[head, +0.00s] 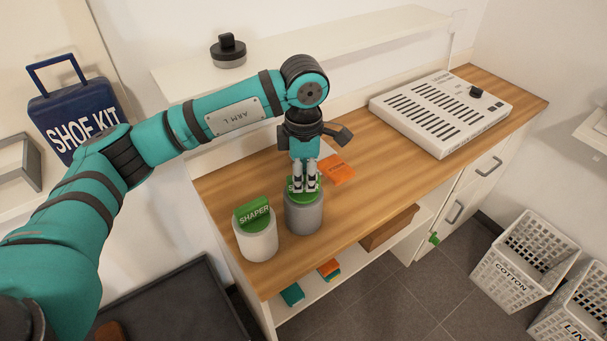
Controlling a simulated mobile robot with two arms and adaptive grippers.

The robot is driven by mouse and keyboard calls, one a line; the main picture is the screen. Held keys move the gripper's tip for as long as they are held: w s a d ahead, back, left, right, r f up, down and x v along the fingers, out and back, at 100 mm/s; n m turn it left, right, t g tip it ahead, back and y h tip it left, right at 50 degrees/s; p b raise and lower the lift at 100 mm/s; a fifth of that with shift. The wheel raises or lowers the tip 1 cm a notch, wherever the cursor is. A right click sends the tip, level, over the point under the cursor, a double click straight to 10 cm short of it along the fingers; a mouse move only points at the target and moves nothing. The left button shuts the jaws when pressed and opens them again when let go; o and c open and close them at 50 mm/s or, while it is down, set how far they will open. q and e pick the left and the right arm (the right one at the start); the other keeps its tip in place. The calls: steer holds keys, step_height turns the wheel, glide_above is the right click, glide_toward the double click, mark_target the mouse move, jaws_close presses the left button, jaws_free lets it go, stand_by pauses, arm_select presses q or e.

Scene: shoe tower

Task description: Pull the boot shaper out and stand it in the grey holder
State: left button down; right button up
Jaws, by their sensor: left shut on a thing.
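My left gripper (305,188) points down over the grey holder (304,217) on the wooden counter. It is shut on a green boot shaper (296,184), whose lettering is partly hidden by the fingers. This shaper is at the mouth of the grey holder; I cannot tell how deep it sits or whether it rests there. A second green shaper (254,212), lettered SHAPER, stands in a white holder (257,243) to the left. No boot is clearly visible. My right gripper is not in view.
An orange card (337,170) lies behind the grey holder. A white slotted unit (440,113) stands at the counter's far right, with bare wood (385,160) between. A shelf (330,40) runs above the back. White baskets (525,262) stand on the floor at right.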

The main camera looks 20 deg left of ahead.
arm_select(q)
steer(key=shift+f, duration=0.2)
steer(key=c, duration=1.1)
jaws_free()
steer(key=shift+r, duration=0.1)
step_height(320, 180, up, 12)
